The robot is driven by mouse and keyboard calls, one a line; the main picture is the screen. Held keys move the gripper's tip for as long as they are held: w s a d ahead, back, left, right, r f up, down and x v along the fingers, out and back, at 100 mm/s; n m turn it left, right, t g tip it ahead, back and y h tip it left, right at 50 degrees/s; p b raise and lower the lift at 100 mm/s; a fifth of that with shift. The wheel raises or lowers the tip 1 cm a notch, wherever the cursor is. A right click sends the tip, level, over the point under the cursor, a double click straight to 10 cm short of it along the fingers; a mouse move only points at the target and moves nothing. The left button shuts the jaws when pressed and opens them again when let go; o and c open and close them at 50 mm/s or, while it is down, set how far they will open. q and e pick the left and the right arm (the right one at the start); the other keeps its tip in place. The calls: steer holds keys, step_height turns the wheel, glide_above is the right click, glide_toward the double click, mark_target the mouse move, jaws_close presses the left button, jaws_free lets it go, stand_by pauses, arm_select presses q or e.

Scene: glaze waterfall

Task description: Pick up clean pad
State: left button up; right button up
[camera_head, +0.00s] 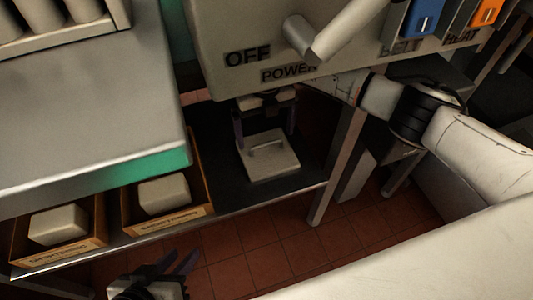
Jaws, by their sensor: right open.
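A pale square pad with a raised handle bar (270,160) lies flat on the dark lower shelf, under the grey machine panel. I take it to be the clean pad. My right gripper (265,128) reaches in from the right under the panel. It is open, with its dark fingers at the left and right of the pad's far part; whether they touch it I cannot tell. The panel's lower edge hides part of this gripper. My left gripper (183,262) is low in the picture, over the floor in front of the shelf, empty, its fingertips apart.
Two labelled cardboard boxes (75,255) stand left of the pad, each with a pale block (164,195) inside. A grey countertop (85,110) overhangs them. The panel (225,50) carries a power lever (325,38). A table leg (335,180) stands right of the pad.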

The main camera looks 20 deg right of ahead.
mark_target(267, 143)
steer(key=f, duration=0.1)
steer(key=f+b, duration=0.1)
steer(key=f, duration=0.2)
steer(key=shift+s+d+f, duration=0.1)
steer(key=shift+s+f, duration=0.15)
steer(key=shift+c, duration=0.3)
steer(key=c, duration=1.1)
steer(key=shift+c, duration=0.3)
steer(key=shift+r, duration=0.2)
